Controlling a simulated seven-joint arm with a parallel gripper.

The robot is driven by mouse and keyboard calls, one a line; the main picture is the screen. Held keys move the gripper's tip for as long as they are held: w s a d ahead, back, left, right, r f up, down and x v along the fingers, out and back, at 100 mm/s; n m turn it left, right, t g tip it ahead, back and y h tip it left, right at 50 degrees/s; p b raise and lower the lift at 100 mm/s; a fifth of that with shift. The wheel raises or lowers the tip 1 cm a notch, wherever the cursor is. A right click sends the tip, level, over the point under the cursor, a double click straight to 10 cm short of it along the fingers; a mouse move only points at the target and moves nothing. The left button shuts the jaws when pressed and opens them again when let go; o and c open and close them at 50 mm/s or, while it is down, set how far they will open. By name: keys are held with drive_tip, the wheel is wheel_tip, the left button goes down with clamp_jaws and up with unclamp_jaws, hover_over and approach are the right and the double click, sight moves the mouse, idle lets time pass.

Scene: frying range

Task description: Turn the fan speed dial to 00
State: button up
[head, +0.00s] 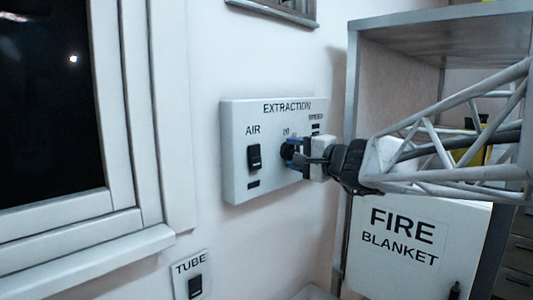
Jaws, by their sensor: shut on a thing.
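The white extraction panel (238,183) is on the wall in the middle of the head view. It has an "AIR" rocker switch on the left and a "SPEED" label at the upper right, partly covered. The dark round fan speed dial (287,151) sits right of the switch, with a small marking above it that I cannot read clearly. My gripper (299,154) comes in from the right and is shut on the dial. The gripper hides most of the dial, so its pointer setting cannot be read.
A "TUBE" switch plate (180,284) is below the panel. A grey open cabinet (352,85) and a white "FIRE BLANKET" box (375,275) stand right, close to my arm. The wall below the panel is clear.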

drive_tip(key=o, duration=0.9)
drive_tip(key=shift+s+d, duration=0.1)
drive_tip(key=v, duration=0.7)
drive_tip(key=shift+s+d, duration=0.2)
idle(0.4)
